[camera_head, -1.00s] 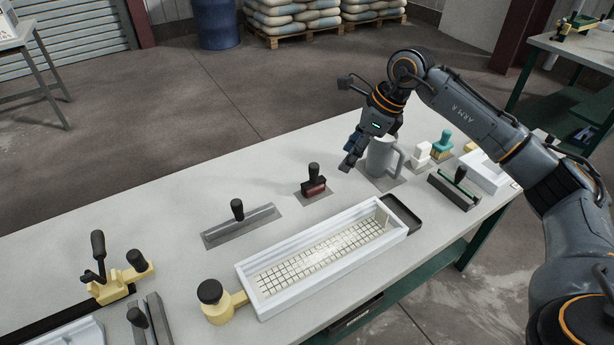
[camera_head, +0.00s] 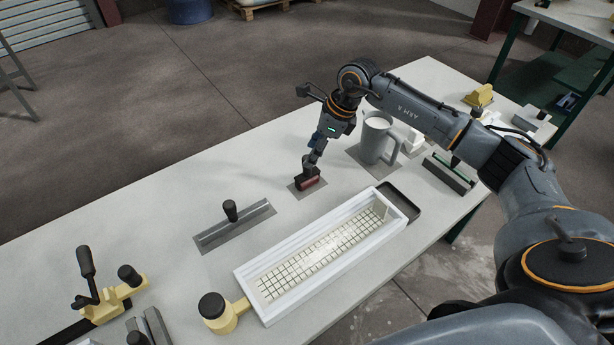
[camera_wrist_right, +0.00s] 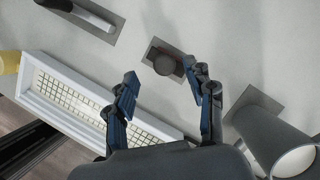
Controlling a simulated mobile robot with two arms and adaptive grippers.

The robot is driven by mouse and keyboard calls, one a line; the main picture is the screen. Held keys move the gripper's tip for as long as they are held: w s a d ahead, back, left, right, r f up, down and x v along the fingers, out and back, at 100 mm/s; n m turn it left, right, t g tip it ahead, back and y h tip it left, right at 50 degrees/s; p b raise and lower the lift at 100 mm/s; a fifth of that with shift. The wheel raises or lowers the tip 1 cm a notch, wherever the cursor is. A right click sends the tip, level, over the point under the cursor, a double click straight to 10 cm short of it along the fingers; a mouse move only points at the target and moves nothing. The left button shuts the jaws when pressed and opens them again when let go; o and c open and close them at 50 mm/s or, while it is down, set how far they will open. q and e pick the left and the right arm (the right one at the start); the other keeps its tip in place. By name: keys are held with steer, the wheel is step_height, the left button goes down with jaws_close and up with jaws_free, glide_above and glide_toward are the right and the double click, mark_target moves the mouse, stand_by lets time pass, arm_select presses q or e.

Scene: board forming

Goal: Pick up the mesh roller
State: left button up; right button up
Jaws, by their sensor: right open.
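The mesh roller is a small red roller (camera_head: 309,183) with a dark body, on a grey pad on the table. My right gripper (camera_head: 311,163) is right above it in the head view and hides its handle. In the right wrist view, the roller's round dark knob (camera_wrist_right: 165,65) shows just beyond and between the open fingertips (camera_wrist_right: 160,76), nearer the right-hand finger. The fingers are not closed on it. My left gripper is not in view.
A white tray with a mesh grid (camera_head: 258,308) lies in front of the roller. A grey pitcher (camera_head: 372,142) stands close on the right, and a long-bladed tool with a black handle (camera_head: 231,211) lies to the left. The table (camera_head: 150,205) behind is clear.

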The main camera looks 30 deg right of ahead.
mark_target(307, 172)
steer(key=x, duration=0.1)
steer(key=p+x, duration=0.2)
steer(key=x, duration=0.1)
steer(key=shift+w+d+f, duration=0.1)
steer(key=shift+d+f, duration=0.05)
steer(key=shift+d, duration=0.1)
steer(key=shift+w+a+f, duration=0.1)
steer(key=shift+f, duration=0.2)
steer(key=shift+w+f, duration=0.1)
steer(key=shift+f, duration=0.05)
steer(key=c, duration=1.1)
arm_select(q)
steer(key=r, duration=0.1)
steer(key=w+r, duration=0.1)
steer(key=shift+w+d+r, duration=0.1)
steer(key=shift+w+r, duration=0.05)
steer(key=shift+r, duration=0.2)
arm_select(e)
jaws_close()
